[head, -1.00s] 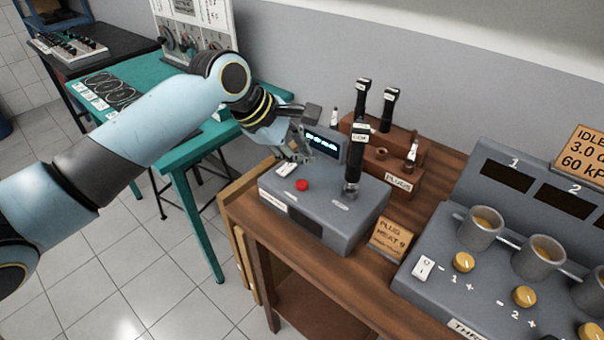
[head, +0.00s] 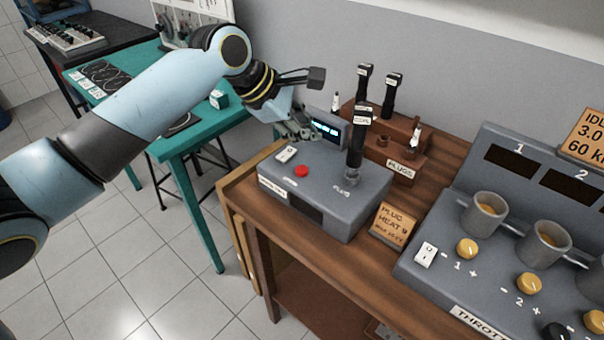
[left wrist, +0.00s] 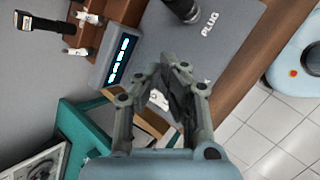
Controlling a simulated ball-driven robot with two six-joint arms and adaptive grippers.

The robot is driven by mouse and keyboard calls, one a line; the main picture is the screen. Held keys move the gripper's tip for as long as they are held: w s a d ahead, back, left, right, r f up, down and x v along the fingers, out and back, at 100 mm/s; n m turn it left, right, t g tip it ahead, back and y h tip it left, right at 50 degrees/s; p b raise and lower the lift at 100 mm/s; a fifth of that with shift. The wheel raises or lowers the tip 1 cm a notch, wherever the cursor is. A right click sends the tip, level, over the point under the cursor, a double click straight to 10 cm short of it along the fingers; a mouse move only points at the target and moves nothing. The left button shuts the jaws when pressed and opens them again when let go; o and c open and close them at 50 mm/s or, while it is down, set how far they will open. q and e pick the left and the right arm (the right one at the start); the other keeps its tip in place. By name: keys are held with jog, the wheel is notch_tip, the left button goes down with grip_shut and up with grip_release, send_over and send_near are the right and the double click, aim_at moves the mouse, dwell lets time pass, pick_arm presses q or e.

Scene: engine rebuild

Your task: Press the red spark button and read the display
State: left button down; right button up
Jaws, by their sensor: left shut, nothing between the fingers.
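The grey spark tester box (head: 330,215) stands on the wooden bench. Its red button (head: 302,171) shows clear on the top face, near a white rocker switch (head: 286,154). The small display (head: 325,130) at the back is lit with blue characters too small to read; it also shows in the left wrist view (left wrist: 121,60). A black-handled plug tool (head: 357,145) stands upright in the box's plug socket. My left gripper (head: 312,136) is shut and empty, above the box's back left, in front of the display and behind the button. In the wrist view the fingers hide the button. My right gripper is out of view.
A wooden plug rack (head: 392,150) with black-handled tools stands behind the box. A "PLUG HEAT 9" card (head: 393,225) lies to its right. The throttle panel (head: 500,262) with cups and yellow knobs fills the right. A green table (head: 190,140) stands at left.

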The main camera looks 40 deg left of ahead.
aim_at(305, 171)
pick_arm(q)
notch_tip(305, 171, down, 4)
jog(key=b, duration=0.5)
jog(key=shift+f, duration=1.2)
jog(key=shift+f+p, duration=0.25)
jog(key=shift+p, duration=0.05)
jog(key=shift+f, duration=0.1)
